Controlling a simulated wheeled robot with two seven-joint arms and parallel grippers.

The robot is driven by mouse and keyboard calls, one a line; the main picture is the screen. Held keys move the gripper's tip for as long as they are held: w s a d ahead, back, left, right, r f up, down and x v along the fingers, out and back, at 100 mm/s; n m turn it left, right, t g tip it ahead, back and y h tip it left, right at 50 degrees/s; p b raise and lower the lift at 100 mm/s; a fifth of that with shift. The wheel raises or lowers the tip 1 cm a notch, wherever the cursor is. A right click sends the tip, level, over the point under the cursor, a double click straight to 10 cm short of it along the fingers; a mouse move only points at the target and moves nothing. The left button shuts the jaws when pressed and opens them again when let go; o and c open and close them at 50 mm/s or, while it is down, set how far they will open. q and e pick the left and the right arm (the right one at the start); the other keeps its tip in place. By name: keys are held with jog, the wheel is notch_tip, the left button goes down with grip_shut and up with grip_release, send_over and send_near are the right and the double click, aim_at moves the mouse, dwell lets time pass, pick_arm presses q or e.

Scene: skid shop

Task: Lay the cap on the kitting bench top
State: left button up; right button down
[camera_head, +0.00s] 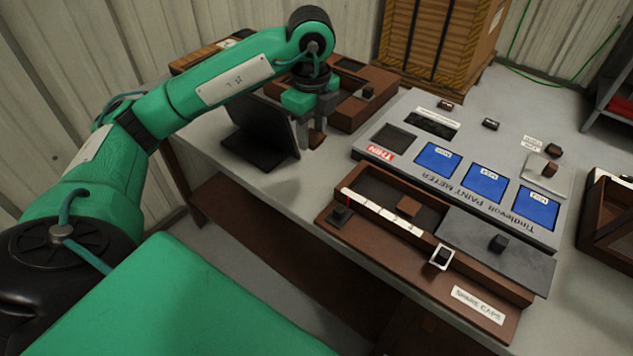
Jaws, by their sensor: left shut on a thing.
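My left gripper (314,128) points down over the grey kitting bench top (290,191), toward its back left part. It is shut on a small brown piece (316,139), which seems to be the cap; the fingers hide most of it. I cannot tell whether the piece touches the bench top. A dark stand or screen (262,132) is just left of the gripper, and a brown wooden tray (365,111) is close behind and to the right. My right gripper is out of view.
In front is a long brown tray labelled spare caps (420,262), with a grey sliding lid (520,262). Small dark pieces (490,124) lie toward the back. Bare bench shows left of the meter.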

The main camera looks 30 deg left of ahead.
aim_at(313, 190)
pick_arm(q)
notch_tip(313, 190, down, 14)
jog(key=shift+f, duration=0.1)
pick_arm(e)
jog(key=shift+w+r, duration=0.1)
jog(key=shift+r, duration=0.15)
pick_arm(q)
jog(key=shift+f, duration=0.15)
jog(key=o, duration=0.9)
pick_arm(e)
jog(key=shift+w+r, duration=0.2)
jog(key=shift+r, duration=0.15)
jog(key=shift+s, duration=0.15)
pick_arm(q)
notch_tip(313, 190, up, 3)
jog(key=shift+r, duration=0.1)
notch_tip(313, 190, up, 9)
jog(key=shift+r, duration=0.1)
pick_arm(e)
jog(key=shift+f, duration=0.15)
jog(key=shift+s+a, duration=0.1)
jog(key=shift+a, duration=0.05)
